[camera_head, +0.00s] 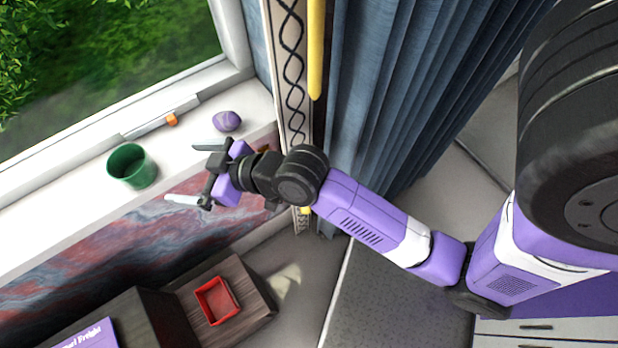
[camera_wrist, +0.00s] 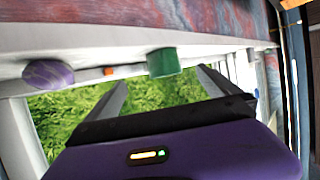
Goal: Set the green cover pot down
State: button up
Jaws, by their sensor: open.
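The green cover pot (camera_head: 132,166) stands upright on the white windowsill, its open top showing. It also shows in the wrist view (camera_wrist: 164,62), beyond the fingers. My gripper (camera_head: 187,172) is open and empty, to the right of the pot in the head view. Its two fingers point toward the pot's side, with a clear gap between them and the pot. In the wrist view the fingers (camera_wrist: 160,88) are spread apart with nothing between them.
The white windowsill (camera_head: 60,212) also bears a purple stone-like object (camera_head: 227,121) and a small orange thing (camera_head: 172,119) near the window frame. Blue curtains (camera_head: 400,80) hang to the right. Below, a red square tray (camera_head: 217,300) sits on a dark wooden surface.

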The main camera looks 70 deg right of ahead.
jog(key=s+f+m+h, duration=0.1)
jog(key=s+f, duration=0.1)
jog(key=s, duration=1.4)
jog(key=s+a+r+t, duration=0.1)
jog(key=s+r, duration=0.5)
jog(key=s, duration=0.6)
jog(key=shift+a, duration=0.65)
jog(key=shift+f, duration=0.1)
jog(key=shift+c, duration=0.2)
